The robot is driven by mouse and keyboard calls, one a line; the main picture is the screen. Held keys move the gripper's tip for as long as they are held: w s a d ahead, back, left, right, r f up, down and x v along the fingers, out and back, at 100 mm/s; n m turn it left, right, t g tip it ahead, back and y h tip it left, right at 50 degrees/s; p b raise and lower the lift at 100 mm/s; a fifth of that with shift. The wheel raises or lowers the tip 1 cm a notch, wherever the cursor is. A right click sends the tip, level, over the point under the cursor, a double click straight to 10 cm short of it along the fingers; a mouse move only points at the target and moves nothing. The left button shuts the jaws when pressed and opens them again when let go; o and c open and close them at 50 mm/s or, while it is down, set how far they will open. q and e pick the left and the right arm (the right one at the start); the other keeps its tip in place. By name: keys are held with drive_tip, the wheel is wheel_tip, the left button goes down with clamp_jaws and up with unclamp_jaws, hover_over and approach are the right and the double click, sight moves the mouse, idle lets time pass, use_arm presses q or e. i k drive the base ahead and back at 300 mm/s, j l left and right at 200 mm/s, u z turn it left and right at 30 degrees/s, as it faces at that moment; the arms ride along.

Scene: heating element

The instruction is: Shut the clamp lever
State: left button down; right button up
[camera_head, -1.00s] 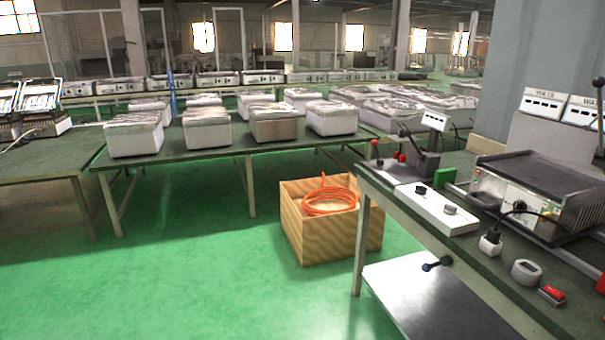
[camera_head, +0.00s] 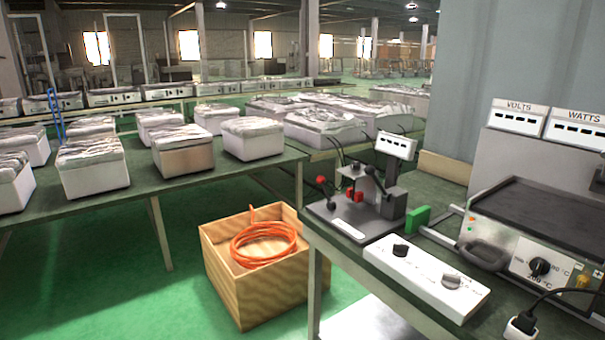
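The clamp fixture (camera_head: 352,205) stands on the near left corner of the workbench at the right. It has a dark base plate, red parts and a dark upright block. A dark lever (camera_head: 376,182) with a round knob rises at its right side. A red-knobbed handle (camera_head: 322,182) sticks up at its left. I cannot tell from here whether the clamp is closed. Neither of my grippers is in the picture.
A wooden crate (camera_head: 270,283) with orange hose stands on the floor left of the bench. Green floor (camera_head: 110,285) is open at left.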

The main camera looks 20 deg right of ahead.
sight(324, 188)
drive_tip(key=i+j+z, duration=0.1)
drive_tip(key=i+z, duration=0.3)
drive_tip(key=i, duration=0.15)
drive_tip(key=i+j+z, duration=0.6)
drive_tip(key=i+z, duration=0.25)
drive_tip(key=i+j+z, duration=0.25)
drive_tip(key=z, duration=0.2)
drive_tip(key=i+j+z, duration=0.25)
drive_tip(key=j, duration=0.15)
drive_tip(key=j+z, duration=0.25)
drive_tip(key=i+j+z, duration=0.1)
drive_tip(key=j+z, duration=0.15)
drive_tip(key=j, duration=0.3)
